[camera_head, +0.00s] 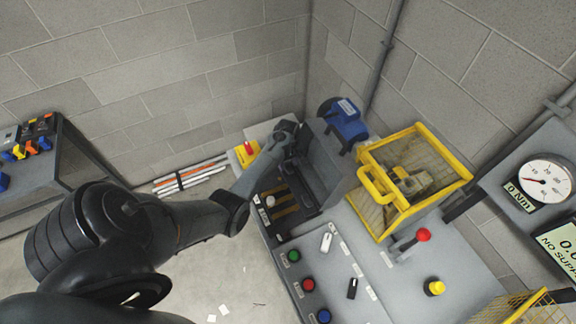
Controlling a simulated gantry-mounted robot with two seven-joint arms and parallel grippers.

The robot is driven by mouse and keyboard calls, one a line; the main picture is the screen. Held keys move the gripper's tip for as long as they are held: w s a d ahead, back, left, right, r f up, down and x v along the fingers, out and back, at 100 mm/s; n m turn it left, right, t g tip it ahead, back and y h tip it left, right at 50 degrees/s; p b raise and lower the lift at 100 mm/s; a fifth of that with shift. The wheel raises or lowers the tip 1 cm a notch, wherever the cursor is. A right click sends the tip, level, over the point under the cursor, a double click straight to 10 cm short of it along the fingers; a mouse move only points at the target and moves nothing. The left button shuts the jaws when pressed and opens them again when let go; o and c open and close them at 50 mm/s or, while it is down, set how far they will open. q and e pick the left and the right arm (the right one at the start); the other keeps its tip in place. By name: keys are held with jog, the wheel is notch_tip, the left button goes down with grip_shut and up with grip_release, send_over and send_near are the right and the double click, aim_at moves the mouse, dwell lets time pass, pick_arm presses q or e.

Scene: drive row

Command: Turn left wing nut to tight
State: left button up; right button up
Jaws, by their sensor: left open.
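I cannot make out the left wing nut; it may be too small or hidden behind my gripper or the yellow guard. My left arm comes in from the left, and its open gripper (291,138) is at the far left corner of the bench, by a dark open-lidded box (322,160). Whether it touches anything there is unclear. A yellow mesh guard (442,190) with a handle stands over a yellow-brown part (412,182), right of the box and well apart from my gripper. My right gripper is not in view.
A blue motor (346,122) stands behind the box. A red-knobbed lever (423,235), a yellow button (434,287) and green (294,256), red (308,285) and blue (323,316) buttons are on the bench. A gauge (545,180) hangs right.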

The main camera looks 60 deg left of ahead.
pick_arm(q)
jog(key=shift+f, duration=0.85)
grip_shut()
